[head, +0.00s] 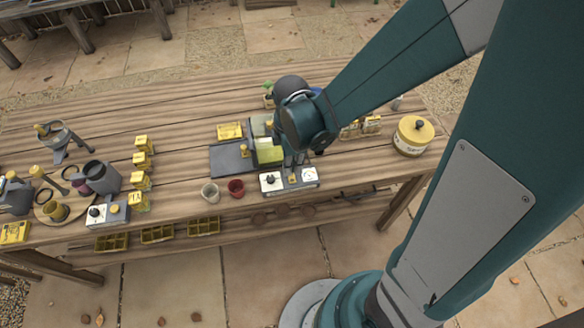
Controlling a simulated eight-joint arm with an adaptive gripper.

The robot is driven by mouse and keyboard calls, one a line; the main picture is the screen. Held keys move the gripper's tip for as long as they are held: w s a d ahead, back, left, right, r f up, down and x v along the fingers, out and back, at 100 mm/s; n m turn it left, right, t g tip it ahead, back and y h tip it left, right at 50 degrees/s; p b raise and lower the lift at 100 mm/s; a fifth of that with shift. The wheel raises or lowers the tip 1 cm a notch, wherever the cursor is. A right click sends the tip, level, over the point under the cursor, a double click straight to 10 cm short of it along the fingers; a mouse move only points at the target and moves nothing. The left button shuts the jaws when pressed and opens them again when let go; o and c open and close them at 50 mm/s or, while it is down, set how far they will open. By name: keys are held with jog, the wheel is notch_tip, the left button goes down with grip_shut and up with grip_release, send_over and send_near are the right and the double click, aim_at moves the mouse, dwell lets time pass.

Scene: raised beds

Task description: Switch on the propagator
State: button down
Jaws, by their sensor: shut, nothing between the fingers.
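A wide low control box (306,186) stands at the front edge of the wooden bench, below my wrist in the picture. It has two white faces, a black knob on the left one and a small yellow part between them. Behind it are a dark flat tray (228,159) and a yellow-green block (268,151). I cannot tell which of these is the propagator. My gripper (292,170) points down just behind or over the control box and is shut and empty. My wrist partly hides it, and I cannot tell whether it touches the box.
Another knobbed box (107,214), a grey can (102,178) and yellow packets (141,160) are farther left. A yellow lidded tin (412,136) stands at right. Bare bench lies at the back left.

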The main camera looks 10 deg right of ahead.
notch_tip(320, 180, up, 10)
jog(key=s+p, duration=0.1)
jog(key=shift+s+f, duration=0.15)
jog(key=shift+s, duration=0.05)
dwell(0.4)
dwell(0.7)
jog(key=s+d+r+m+t, duration=0.2)
jog(key=d+r+m+t, duration=0.2)
jog(key=r+m, duration=0.3)
jog(key=s+d+r+m+t+b, duration=0.1)
jog(key=s+d+r+m+t, duration=0.1)
jog(key=d+r+m, duration=0.4)
jog(key=shift+d+r+m+t, duration=0.4)
jog(key=shift+r+m+t, duration=0.45)
jog(key=shift+m, duration=1.65)
jog(key=shift+f, duration=0.1)
dwell(1.4)
